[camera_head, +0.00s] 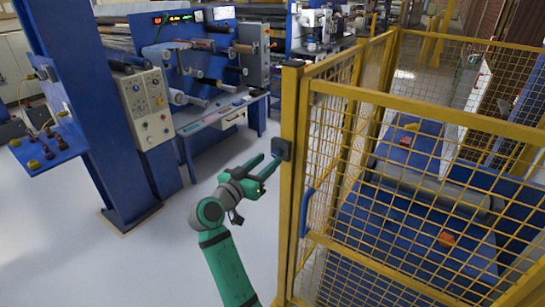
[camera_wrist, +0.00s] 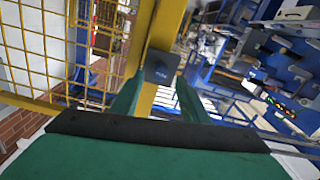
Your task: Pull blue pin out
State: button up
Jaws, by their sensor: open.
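A small dark blue-grey square block (camera_head: 281,149) sits on the yellow corner post (camera_head: 290,195) of the cage. In the wrist view the block (camera_wrist: 162,66) shows its flat square face, on the yellow post, just beyond my fingertips. My gripper (camera_head: 270,160) is open, its two green fingers reaching toward the block from the left. In the wrist view the fingers of my gripper (camera_wrist: 160,80) stand on either side below the block, with nothing visibly held. I cannot tell whether they touch it. No separate pin shaft can be made out.
The yellow mesh cage (camera_head: 400,100) fills the right, with a blue handle (camera_head: 307,205) on its front panel. Inside are blue surfaces and a grey roller (camera_head: 430,187). A blue machine with rollers (camera_head: 200,75) stands at the back left. The floor (camera_head: 120,270) left of my arm is clear.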

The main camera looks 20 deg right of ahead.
aim_at(274, 154)
jog(key=shift+x, duration=1.9)
jog(key=shift+c, duration=0.2)
grip_shut()
jog(key=shift+v, duration=0.85)
jog(key=shift+o, duration=0.2)
grip_release()
jog(key=shift+a, duration=0.1)
jog(key=v, duration=1)
jog(key=shift+s+a, duration=0.2)
jog(key=shift+s, duration=0.05)
